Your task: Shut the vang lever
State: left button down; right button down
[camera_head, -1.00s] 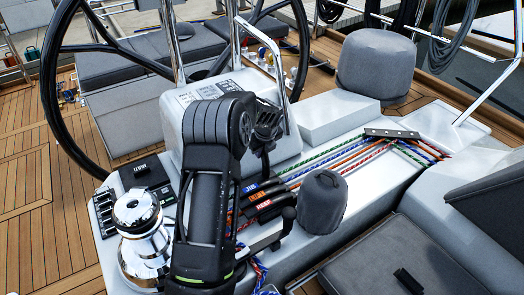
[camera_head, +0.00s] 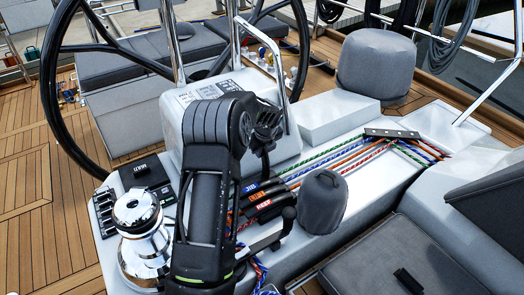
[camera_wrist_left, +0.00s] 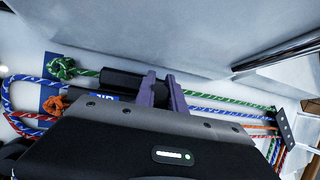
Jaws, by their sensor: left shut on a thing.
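A bank of black rope clutches lies on the white console, with a blue JIB label (camera_head: 250,187), an orange label (camera_head: 256,196) and a red REEF label (camera_head: 264,205). My left gripper (camera_head: 265,160) reaches down at the far end of this bank. In the left wrist view its two purple-grey fingers (camera_wrist_left: 162,91) are shut at the black clutch (camera_wrist_left: 118,80) on the green line, beside JIB. That clutch's label is hidden, so I cannot read it as vang; the gripped lever is mostly hidden between the fingers. My right gripper is not in view.
A chrome winch (camera_head: 143,235) stands left of my arm. A grey covered winch (camera_head: 322,202) stands close right of the clutches. Coloured ropes (camera_head: 345,158) run to a deck organiser (camera_head: 391,133). The instrument pod and its steel rail (camera_head: 283,75) rise close behind the gripper.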

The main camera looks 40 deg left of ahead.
pick_arm(q)
jog(key=shift+s, duration=0.15)
dwell(0.4)
jog(key=shift+s+a+f+n+t+h+p, duration=0.3)
jog(key=shift+s+f+t, duration=0.1)
jog(key=shift+s+t, duration=0.65)
jog(key=shift+s+a+f+n+t+h+p, duration=0.2)
jog(key=shift+s+a+f+t, duration=0.15)
jog(key=shift+s+t, duration=0.7)
jog(key=shift+s+a+f+n+t+h+p, duration=0.25)
jog(key=shift+s+f+t, duration=0.2)
jog(key=shift+s+t, duration=0.6)
jog(key=shift+w, duration=0.15)
jog(key=c, duration=1.4)
grip_release()
